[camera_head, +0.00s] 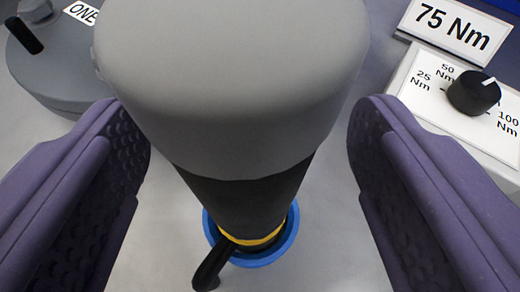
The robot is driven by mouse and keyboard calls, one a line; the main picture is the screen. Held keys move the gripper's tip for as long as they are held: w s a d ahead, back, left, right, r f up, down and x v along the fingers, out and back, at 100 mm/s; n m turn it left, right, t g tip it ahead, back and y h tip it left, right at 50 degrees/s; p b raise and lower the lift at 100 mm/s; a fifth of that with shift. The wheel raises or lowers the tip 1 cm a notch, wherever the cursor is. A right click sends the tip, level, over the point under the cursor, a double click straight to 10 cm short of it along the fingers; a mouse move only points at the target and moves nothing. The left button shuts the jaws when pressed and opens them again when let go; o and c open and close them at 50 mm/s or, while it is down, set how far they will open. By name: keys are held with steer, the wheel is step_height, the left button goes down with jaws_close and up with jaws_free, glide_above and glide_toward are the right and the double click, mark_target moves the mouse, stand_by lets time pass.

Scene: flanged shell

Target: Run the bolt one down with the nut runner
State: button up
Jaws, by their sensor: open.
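The nut runner (225,110) stands between the fingers of my gripper (245,125), with gaps on both sides. It has a broad grey top, a black lower body, a yellow ring and a black lever low down. Its lower end is in a blue ring-shaped holder (291,235). My two purple fingers are open and hold nothing. At the upper left, part of the grey flanged shell (60,70) shows, with a grey bolt head (36,10) beside a label reading ONE (81,12). The bolt is cut by the frame's top edge.
At right, a white box has a black dial (473,92) with marks 25, 50 and 100 Nm; its white pointer points up-right, between 50 and 100. A sign reading 75 Nm (452,28) stands behind it. A black peg (24,35) rises from the shell.

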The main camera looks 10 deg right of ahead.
steer(key=b+x, duration=0.1)
steer(key=x, duration=0.3)
steer(key=shift+s+a+f, duration=0.1)
steer(key=shift+c, duration=0.3)
steer(key=shift+s, duration=0.1)
jaws_close()
